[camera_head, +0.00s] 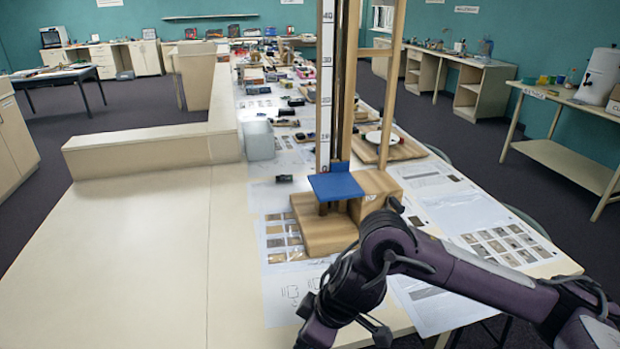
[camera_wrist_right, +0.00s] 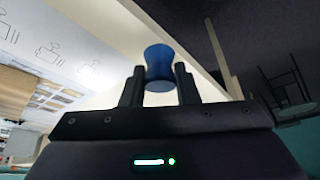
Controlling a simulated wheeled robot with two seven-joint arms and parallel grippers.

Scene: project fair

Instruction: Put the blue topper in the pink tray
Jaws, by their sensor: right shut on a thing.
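The blue topper (camera_wrist_right: 158,62) is a small spool-like piece with a narrowed middle. In the right wrist view it sits between the two dark fingers of my right gripper (camera_wrist_right: 159,84), which is shut on it. In the head view my right arm comes in from the right and bends down over the near part of the table, and the topper is not visible there. I cannot make out a pink tray in either view. My left gripper is in neither view.
A wooden stand with a tall scale (camera_head: 326,90) and a blue platform (camera_head: 335,186) stands just beyond my right arm. Printed sheets (camera_head: 455,205) lie around it. A pale bin (camera_head: 259,141) stands farther back. The table's left part (camera_head: 130,260) is clear.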

